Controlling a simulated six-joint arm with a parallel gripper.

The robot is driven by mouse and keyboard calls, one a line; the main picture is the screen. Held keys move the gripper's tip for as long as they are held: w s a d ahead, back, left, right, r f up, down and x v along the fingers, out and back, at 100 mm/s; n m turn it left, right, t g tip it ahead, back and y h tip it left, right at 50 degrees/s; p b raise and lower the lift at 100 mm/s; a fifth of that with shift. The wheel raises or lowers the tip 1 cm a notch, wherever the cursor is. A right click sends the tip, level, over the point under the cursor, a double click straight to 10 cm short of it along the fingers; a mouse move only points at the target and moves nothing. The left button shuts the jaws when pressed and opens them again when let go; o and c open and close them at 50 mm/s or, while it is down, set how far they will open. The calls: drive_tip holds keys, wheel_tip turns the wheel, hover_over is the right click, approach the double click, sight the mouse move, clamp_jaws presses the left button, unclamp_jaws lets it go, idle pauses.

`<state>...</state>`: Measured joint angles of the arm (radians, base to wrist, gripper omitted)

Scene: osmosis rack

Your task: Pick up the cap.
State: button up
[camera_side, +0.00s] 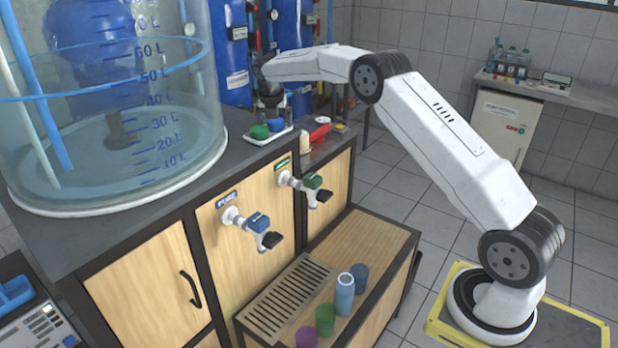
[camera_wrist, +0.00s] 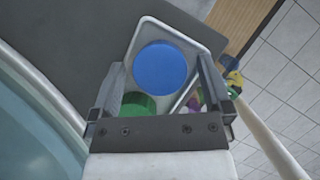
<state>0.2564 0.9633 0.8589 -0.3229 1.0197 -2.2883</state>
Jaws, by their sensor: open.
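A round blue cap (camera_wrist: 160,67) lies on a small white tray (camera_wrist: 188,36). A green cap (camera_wrist: 138,103) lies beside it on the same tray, partly hidden by my gripper in the wrist view. In the side view the green cap (camera_side: 260,131) and part of the blue cap (camera_side: 276,125) show on the white tray (camera_side: 268,138) on the dark counter. My gripper (camera_wrist: 160,85) is open and points down over the tray, with the blue cap between its fingers in the wrist view. It also shows above the tray in the side view (camera_side: 271,108). I cannot tell the exact height gap.
A large clear tank (camera_side: 110,170) stands left of the tray. A red object (camera_side: 319,128) and a white cylinder (camera_side: 305,142) are right of it. Below are two taps (camera_side: 255,222) and several cups on a wooden bench (camera_side: 385,235).

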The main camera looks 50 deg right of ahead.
sight(275, 121)
drive_tip(key=shift+c, duration=0.2)
drive_tip(key=c, duration=1.1)
drive_tip(key=shift+r, duration=0.1)
drive_tip(key=shift+r, duration=1.55)
drive_tip(key=s+a+r, duration=0.4)
drive_tip(key=s+r, duration=0.5)
drive_tip(key=s, duration=0.4)
drive_tip(key=shift+s+r, duration=0.2)
drive_tip(key=shift+r, duration=0.15)
